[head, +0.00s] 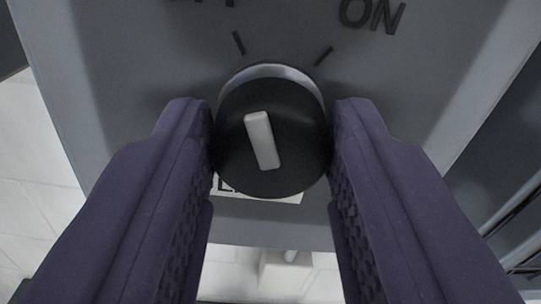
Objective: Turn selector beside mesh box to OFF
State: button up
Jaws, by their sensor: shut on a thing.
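The selector is a round black knob (235,160) with a raised white pointer bar (262,141), on a grey panel (110,60). The white bar leans slightly left of straight up, towards the left tick mark (238,42). The "ON" label (372,14) is at the upper right, and a partly cut-off label (200,3) is at the top left. My gripper (270,150) has its two purple fingers on the left and right sides of the knob and is shut on it. The mesh box is not recognisable in this view.
A right tick mark (324,56) lies below "ON". A white label (285,198) is partly hidden below the knob. Pale tiles (30,180) show past the panel at the lower left. A dark structure (510,190) with rails stands at the right.

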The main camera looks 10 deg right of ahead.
jog(key=shift+n+b, duration=0.45)
jog(key=shift+n, duration=0.25)
jog(key=shift+r, duration=0.1)
jog(key=o, duration=1.1)
jog(key=shift+c, duration=0.2)
jog(key=s+b, duration=0.1)
jog(key=s, duration=0.7)
jog(key=shift+w, duration=0.1)
